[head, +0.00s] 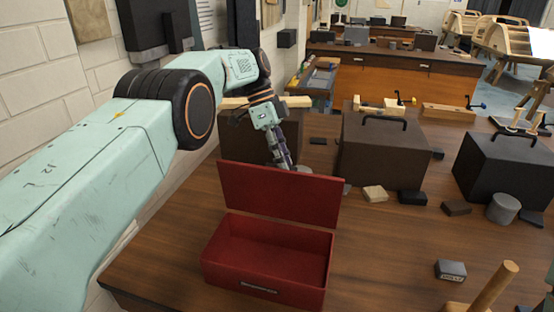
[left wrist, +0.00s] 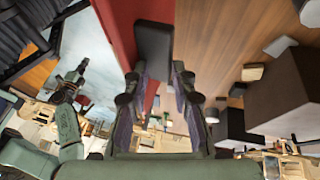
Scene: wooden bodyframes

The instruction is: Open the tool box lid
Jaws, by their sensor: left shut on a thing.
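The red tool box (head: 245,278) stands on the wooden bench with its inside open to view and empty. Its red lid (head: 280,193) stands up at the back edge, roughly upright. My left gripper (head: 289,166) is behind the lid, its tips partly hidden by the lid's top edge. In the left wrist view, the two fingers (left wrist: 157,75) are shut on a dark handle (left wrist: 153,40) beside the red lid (left wrist: 117,30).
A brown case (head: 385,155) and a black case (head: 505,172) stand to the right. Small blocks, a grey cylinder (head: 503,208) and a dark grey block (head: 451,270) lie around them. A wooden mallet handle (head: 495,287) rises at the front right.

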